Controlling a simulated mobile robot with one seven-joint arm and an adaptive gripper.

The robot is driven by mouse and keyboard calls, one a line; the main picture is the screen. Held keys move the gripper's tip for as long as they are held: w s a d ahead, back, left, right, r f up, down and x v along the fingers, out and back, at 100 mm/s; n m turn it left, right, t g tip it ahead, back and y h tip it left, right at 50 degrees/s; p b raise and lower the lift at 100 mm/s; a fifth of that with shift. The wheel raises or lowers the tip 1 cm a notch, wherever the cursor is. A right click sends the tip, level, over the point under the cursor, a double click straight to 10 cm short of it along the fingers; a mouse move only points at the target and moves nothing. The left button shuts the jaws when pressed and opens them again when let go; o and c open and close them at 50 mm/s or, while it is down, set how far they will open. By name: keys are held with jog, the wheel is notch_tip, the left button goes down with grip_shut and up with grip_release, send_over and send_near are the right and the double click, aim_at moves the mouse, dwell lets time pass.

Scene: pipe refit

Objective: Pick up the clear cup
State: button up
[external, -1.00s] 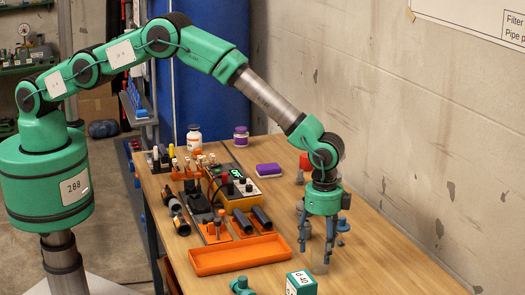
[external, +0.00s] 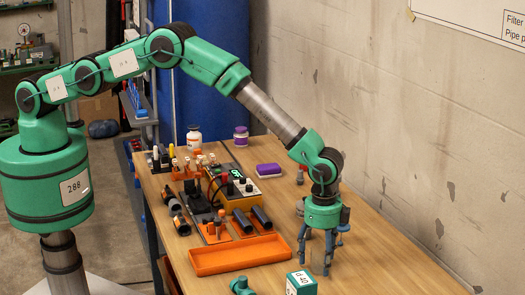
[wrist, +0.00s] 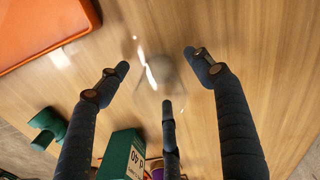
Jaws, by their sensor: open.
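The clear cup (wrist: 155,72) is on the wooden table in the wrist view. It shows faintly, with bright glints and a blurred round outline. My gripper (wrist: 160,75) has three dark fingers spread apart around the place where the cup shows, with nothing visibly clamped. In the external view my gripper (external: 314,264) points down close over the table, near its right side. The cup is hard to make out there between the fingers. I cannot tell whether any finger touches it.
A green box with a white label (external: 301,283) stands close in front of my gripper. A green pipe fitting (external: 242,286) lies to its left. An orange tray (external: 240,256) is left of my gripper. A purple block (external: 268,170) and bottles stand farther back. The wall is at right.

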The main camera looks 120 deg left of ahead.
aim_at(320, 247)
jog(key=c, duration=1.3)
jog(key=shift+r, duration=1.6)
jog(key=shift+s+r, duration=0.2)
jog(key=shift+r, duration=0.05)
jog(key=s, duration=0.5)
jog(key=s+d+r, duration=0.1)
jog(key=s, duration=0.9)
jog(key=shift+s+d+r, duration=0.15)
jog(key=shift+s+d, duration=0.05)
jog(key=shift+s, duration=0.05)
